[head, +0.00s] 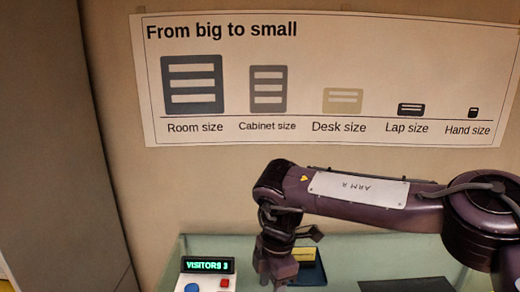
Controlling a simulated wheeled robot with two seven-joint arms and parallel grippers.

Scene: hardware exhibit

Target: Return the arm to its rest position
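My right arm, dark purple with a pale plate marked "ARM R", comes in from the right above the table and bends down at its wrist. My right gripper (272,280) points downward near the bottom edge of the head view, just right of a white counter box. Its fingertips are cut off or too dark to see clearly, so I cannot tell whether it is open or shut, or whether it touches anything. My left gripper is not in view.
The counter box (208,268) has a lit display reading "VISITORS 3" and blue and red buttons. A dark blue and yellow object (308,270) lies behind the gripper. A dark flat item (405,285) lies right on the pale green table (355,255). A size poster (320,80) hangs behind.

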